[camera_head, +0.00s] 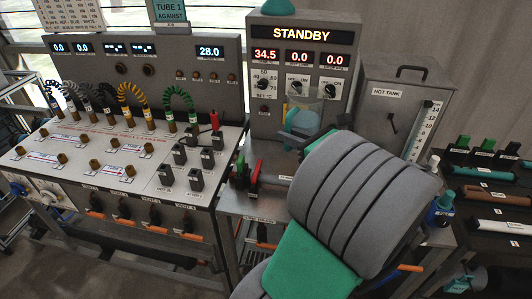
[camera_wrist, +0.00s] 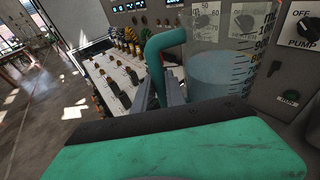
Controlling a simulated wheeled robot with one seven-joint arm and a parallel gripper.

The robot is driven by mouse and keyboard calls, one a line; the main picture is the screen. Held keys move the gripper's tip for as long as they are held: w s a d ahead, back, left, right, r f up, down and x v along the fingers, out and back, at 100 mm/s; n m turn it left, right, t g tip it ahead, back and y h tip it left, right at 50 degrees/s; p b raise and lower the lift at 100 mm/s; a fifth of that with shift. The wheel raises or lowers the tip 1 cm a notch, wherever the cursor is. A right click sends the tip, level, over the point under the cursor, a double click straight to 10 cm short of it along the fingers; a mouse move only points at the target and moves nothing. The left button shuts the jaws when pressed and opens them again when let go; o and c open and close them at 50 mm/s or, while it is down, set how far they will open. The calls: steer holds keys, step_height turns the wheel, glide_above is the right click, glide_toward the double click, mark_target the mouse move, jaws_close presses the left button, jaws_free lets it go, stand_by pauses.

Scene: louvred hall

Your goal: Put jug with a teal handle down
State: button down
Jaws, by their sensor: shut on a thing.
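The clear jug (camera_head: 306,118) stands upright in front of the STANDBY control unit, at the middle of the head view. Its teal handle faces left, and my arm hides its lower part and base. In the wrist view the jug (camera_wrist: 222,78) has measuring marks and bluish liquid inside. The teal handle (camera_wrist: 163,50) rises on its left side. My gripper (camera_wrist: 160,92) is shut on the handle; in the head view it is mostly hidden behind my arm. I cannot tell whether the jug's base touches the metal bench (camera_head: 262,205).
The STANDBY unit (camera_head: 301,70) stands close behind the jug. A hot tank (camera_head: 392,100) is at right, with a blue bottle (camera_head: 441,207) at the bench's right. A panel with hoses and knobs (camera_head: 110,150) is at left. Small red and green-handled items (camera_head: 245,175) lie left of my arm.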

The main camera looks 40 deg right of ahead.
steer(key=w+d+f+b, duration=0.1)
steer(key=w+f, duration=1.1)
steer(key=w, duration=0.1)
steer(key=shift+w+d, duration=0.15)
steer(key=shift+d, duration=0.1)
steer(key=shift+f, duration=0.15)
steer(key=c, duration=1.7)
jaws_free()
steer(key=shift+f, duration=0.2)
steer(key=o, duration=0.3)
steer(key=shift+r, duration=0.1)
